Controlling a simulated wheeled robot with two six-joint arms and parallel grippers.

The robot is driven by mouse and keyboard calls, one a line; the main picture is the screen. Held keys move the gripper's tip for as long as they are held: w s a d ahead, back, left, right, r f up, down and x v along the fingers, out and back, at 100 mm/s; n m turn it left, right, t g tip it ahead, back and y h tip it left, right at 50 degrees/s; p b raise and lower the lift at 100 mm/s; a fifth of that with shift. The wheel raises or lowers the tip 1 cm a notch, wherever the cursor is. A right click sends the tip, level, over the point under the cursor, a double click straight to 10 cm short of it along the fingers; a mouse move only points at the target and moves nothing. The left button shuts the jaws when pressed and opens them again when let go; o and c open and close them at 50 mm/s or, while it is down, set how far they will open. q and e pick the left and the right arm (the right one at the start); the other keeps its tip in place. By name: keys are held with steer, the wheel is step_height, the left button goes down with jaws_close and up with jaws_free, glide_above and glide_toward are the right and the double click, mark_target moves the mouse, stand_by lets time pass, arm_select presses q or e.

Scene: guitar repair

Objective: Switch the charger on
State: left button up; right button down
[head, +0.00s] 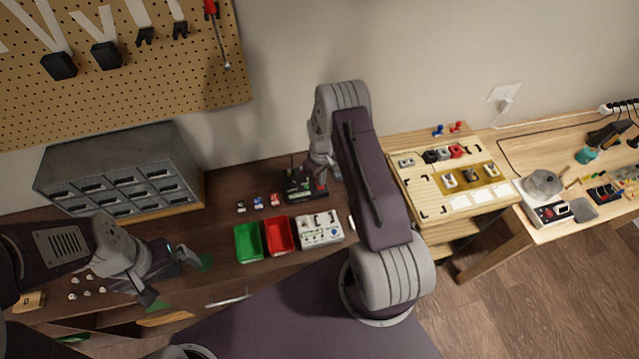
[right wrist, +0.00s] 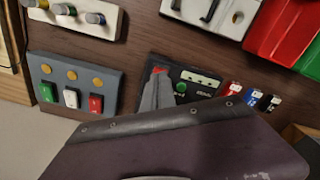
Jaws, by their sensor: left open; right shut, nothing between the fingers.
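A dark box that looks like the charger (head: 303,190) stands on the dark bench below my right arm. It also shows in the right wrist view (right wrist: 205,82), with a green round button, a pale slotted panel and a red part at its left end. My right gripper (right wrist: 155,98) is shut and empty. Its grey fingertips overlap the left part of the box by the red part; I cannot tell if they touch it. The fingers hide some of that end. My left gripper (head: 172,277) is open and empty at the bench's left front.
Three small coloured blocks (head: 258,201) lie left of the box. A green bin (head: 248,243), a red bin (head: 281,236) and a white panel (head: 320,230) stand in front. A grey panel with three rocker switches (right wrist: 75,85) sits beside the box in the right wrist view.

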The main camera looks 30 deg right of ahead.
steer(key=shift+f+b, duration=0.85)
steer(key=shift+f, duration=0.15)
stand_by(0.3)
steer(key=shift+s, duration=0.1)
step_height(320, 180, up, 7)
steer(key=p, duration=0.5)
steer(key=shift+r, duration=0.1)
stand_by(0.3)
